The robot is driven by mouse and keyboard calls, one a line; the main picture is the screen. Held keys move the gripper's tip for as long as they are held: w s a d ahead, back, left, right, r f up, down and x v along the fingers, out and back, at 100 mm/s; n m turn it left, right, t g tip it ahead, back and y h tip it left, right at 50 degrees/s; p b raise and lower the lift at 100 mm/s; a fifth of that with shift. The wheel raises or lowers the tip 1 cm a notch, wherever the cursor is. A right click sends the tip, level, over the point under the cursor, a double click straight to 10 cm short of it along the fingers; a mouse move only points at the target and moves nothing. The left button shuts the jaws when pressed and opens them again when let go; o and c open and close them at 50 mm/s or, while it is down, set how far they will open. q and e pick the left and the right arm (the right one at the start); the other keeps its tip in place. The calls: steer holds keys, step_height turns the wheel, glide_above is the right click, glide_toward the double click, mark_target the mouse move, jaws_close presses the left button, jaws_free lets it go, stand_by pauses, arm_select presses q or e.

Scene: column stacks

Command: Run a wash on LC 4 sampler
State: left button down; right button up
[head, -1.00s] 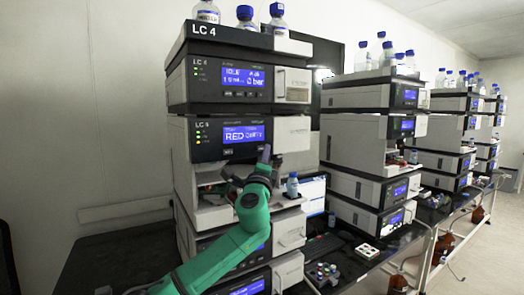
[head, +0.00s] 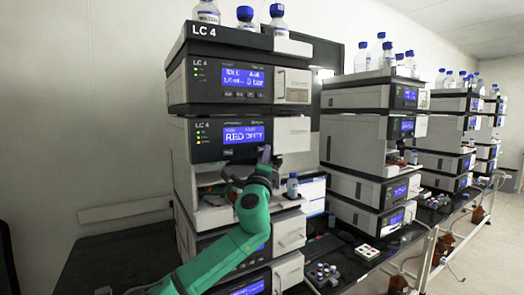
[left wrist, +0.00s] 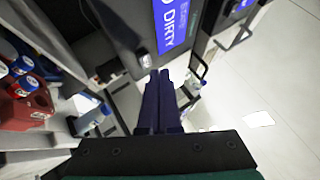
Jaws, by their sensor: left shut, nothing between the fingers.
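The LC 4 stack (head: 245,40) stands at the centre of the head view. Its sampler (head: 215,137) is the second module down, with a blue display (head: 243,135) that seems to read "RED DIRTY". The word "DIRTY" also shows on the display in the left wrist view (left wrist: 174,22). My left gripper (head: 265,154) is shut and empty, with its fingertips by the lower edge of the sampler's front panel. In the left wrist view its dark fingers (left wrist: 162,78) point at the panel, close to a small pale button (left wrist: 146,61). I cannot tell whether they touch it.
A small blue-capped bottle (head: 292,186) stands right of my gripper on the sampler's ledge. A red rack (left wrist: 25,108) with blue-capped vials shows in the left wrist view. More bottles (head: 245,15) stand on top of the stack. Other stacks (head: 365,125) line the bench to the right.

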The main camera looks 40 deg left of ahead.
stand_by(0.8)
arm_select(q)
steer(key=shift+w+a, duration=0.15)
steer(key=shift+a, duration=0.25)
steer(key=shift+w+a, duration=0.1)
steer(key=shift+a, duration=0.3)
stand_by(0.6)
steer(key=shift+s+d, duration=0.25)
steer(key=shift+d, duration=0.55)
steer(key=d, duration=0.1)
steer(key=s+d, duration=0.1)
steer(key=d, duration=0.2)
steer(key=shift+s+d, duration=0.25)
steer(key=shift+d, duration=0.15)
stand_by(0.5)
